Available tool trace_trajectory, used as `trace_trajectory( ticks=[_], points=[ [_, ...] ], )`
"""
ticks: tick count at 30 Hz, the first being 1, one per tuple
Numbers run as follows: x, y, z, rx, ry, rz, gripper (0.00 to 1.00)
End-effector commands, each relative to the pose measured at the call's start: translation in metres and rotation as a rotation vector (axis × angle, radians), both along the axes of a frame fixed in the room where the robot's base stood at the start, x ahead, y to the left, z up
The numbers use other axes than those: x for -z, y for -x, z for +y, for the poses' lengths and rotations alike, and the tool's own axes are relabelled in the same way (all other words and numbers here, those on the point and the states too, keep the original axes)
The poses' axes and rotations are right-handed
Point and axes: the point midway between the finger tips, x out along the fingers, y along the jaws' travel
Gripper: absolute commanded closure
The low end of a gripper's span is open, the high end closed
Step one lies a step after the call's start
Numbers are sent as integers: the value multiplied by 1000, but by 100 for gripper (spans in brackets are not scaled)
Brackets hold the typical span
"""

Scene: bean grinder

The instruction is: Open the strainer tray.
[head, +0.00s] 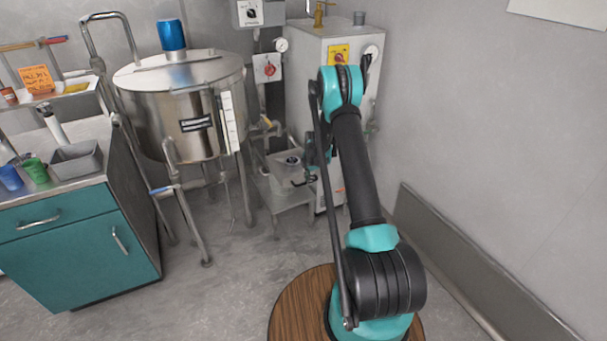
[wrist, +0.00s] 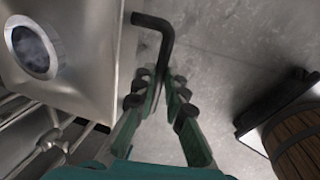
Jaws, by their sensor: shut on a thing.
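The strainer tray (head: 283,176) is a grey metal box low on a stand, between the steel tank and the white machine. In the wrist view its top (wrist: 85,55) fills the upper left, with a round, ringed opening (wrist: 35,48) in it. A black bent bar handle (wrist: 160,28) runs along the tray's side facing me. My gripper (wrist: 163,88) is shut on this bar, with the fingers on either side of it. In the head view my gripper (head: 312,177) is small and partly hidden by my arm, beside the tray's right side.
The steel tank (head: 180,110) on legs stands left of the tray. The white machine (head: 305,75) stands behind it. Pipes and a valve (wrist: 55,140) are close at lower left in the wrist view. A teal cabinet (head: 75,250) is at left. Open floor (head: 225,265) lies in front.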

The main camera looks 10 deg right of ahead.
Motion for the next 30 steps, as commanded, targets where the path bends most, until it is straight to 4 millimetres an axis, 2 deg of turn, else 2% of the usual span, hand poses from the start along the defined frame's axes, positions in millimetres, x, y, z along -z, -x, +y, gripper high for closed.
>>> trace_trajectory(
  ticks=[1, 6, 18, 19, 23, 24, 30],
  points=[
    [0, 8, -2, 1, 0, 0, 100],
    [0, 22, -7, 0, 0, 0, 100],
    [0, 25, -8, 0, 0, -1, 100],
    [0, 25, -8, 0, 0, -1, 86],
    [0, 25, -8, 0, 0, -1, 70],
    [0, 25, -8, 0, 0, -1, 67],
    [0, 25, -8, 0, 0, -1, 67]
  ],
)
